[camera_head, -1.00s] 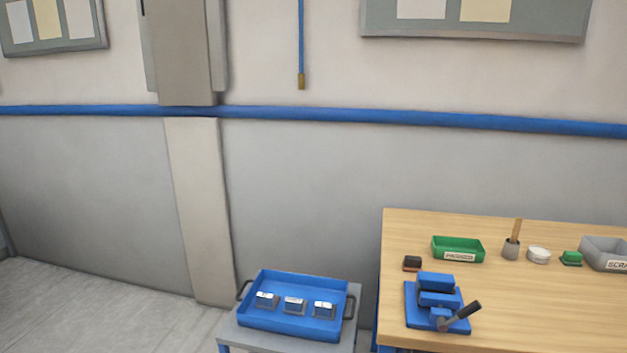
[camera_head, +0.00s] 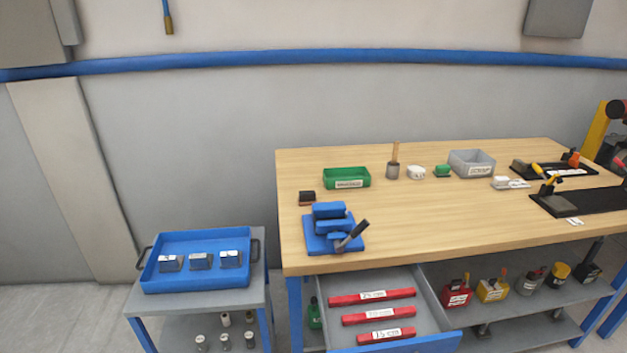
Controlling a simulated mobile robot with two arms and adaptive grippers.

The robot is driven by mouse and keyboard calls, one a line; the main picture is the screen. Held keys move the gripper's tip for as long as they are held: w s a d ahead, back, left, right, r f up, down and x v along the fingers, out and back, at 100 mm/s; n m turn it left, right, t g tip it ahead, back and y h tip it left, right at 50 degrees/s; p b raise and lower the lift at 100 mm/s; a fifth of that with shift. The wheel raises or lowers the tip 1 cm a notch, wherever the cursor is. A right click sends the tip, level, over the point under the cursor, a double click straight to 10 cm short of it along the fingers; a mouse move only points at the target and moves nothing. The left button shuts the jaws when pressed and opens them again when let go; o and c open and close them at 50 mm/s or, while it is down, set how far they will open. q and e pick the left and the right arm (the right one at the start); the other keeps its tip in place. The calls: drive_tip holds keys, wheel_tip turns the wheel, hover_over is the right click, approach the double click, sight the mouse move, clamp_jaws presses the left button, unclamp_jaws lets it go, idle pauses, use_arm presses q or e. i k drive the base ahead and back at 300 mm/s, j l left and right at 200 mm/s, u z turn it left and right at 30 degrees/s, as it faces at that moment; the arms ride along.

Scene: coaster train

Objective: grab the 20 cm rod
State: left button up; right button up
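An open drawer (camera_head: 428,308) under the workbench holds three red rods with white labels, lying one in front of another. The middle rod (camera_head: 356,318) has a faint label that seems to read 20 cm. The longer rod behind it (camera_head: 343,299) has a label that looks like 25 cm. The shorter rod in front (camera_head: 370,338) reads 15 cm. Neither of my grippers is in view.
The wooden workbench (camera_head: 450,230) carries a blue vise (camera_head: 335,227), a green tray (camera_head: 346,178) and a grey bin (camera_head: 472,162). A cart with a blue tray (camera_head: 200,280) stands left of the drawer. Several bottles and cans stand on the bench's lower shelf (camera_head: 520,312).

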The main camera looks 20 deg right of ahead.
sight(406, 311)
drive_tip(key=l+z, duration=0.25)
drive_tip(key=z, duration=0.2)
drive_tip(key=l+z, duration=0.2)
drive_tip(key=z, duration=0.25)
